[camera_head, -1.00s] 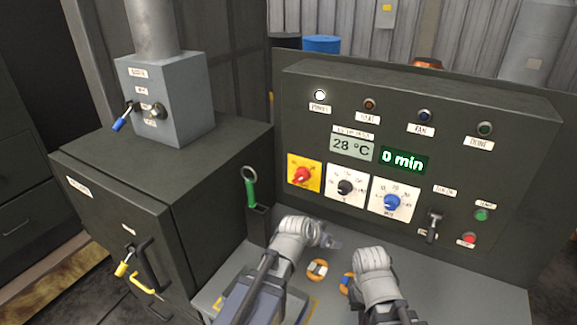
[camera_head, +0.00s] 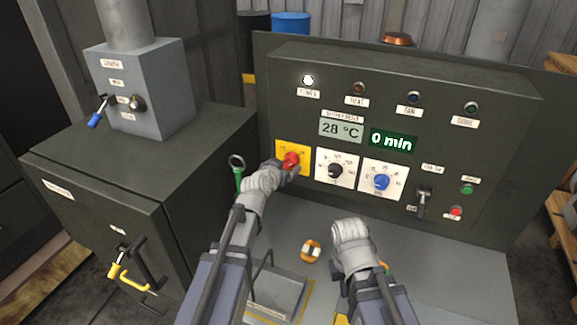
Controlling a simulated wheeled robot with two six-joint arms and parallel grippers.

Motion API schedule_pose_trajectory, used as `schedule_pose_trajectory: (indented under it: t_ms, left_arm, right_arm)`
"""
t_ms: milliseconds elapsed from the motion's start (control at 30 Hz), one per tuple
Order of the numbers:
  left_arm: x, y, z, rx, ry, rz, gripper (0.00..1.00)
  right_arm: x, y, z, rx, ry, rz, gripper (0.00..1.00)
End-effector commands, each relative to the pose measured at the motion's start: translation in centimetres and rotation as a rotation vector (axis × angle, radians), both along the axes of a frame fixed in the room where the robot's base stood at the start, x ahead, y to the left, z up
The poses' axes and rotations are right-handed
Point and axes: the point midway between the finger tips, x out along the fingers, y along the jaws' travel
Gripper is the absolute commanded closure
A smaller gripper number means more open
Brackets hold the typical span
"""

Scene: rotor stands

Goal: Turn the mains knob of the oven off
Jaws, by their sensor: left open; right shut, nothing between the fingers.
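The mains knob (camera_head: 291,159) is red on a yellow plate (camera_head: 284,147) at the left end of the oven control panel (camera_head: 430,110). My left gripper (camera_head: 284,170) is open, with its fingertips at the knob's lower left; I cannot tell whether they touch it. It hides the lower part of the plate. The power lamp (camera_head: 308,80) above is lit white. My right gripper (camera_head: 352,232) points away from me over the grey bench, well below the panel; its fingers are hidden behind its own wrist.
A black knob (camera_head: 335,170) and a blue knob (camera_head: 382,181) on white plates sit right of the mains knob. A green-handled tool (camera_head: 238,177) stands just left of my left arm. An orange and white ring (camera_head: 311,250) lies on the bench (camera_head: 450,270) between my arms.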

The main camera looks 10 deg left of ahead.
Motion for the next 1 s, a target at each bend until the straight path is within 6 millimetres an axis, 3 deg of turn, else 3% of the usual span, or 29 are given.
schedule_pose_trajectory:
  t_ms: [33, 200, 533, 1000]
  left_arm:
    - [1.2, -0.1, -0.7, 0.000, 0.000, -0.001, 0.11]
    - [3.3, -0.5, -1.5, 0.001, 0.000, 0.000, 0.11]
    - [3.6, -0.6, -1.5, 0.000, 0.000, -0.001, 0.11]
    - [3.6, -0.6, -1.5, 0.000, 0.001, 0.000, 0.64]
  right_arm:
    - [0.0, 0.0, -0.7, 0.000, 0.000, 0.001, 1.00]
    - [0.0, 0.0, -1.5, -0.001, 0.000, 0.003, 1.00]
    - [0.0, 0.0, -1.5, -0.001, 0.000, 0.004, 1.00]
    - [0.0, 0.0, -1.5, -0.001, 0.000, 0.004, 1.00]
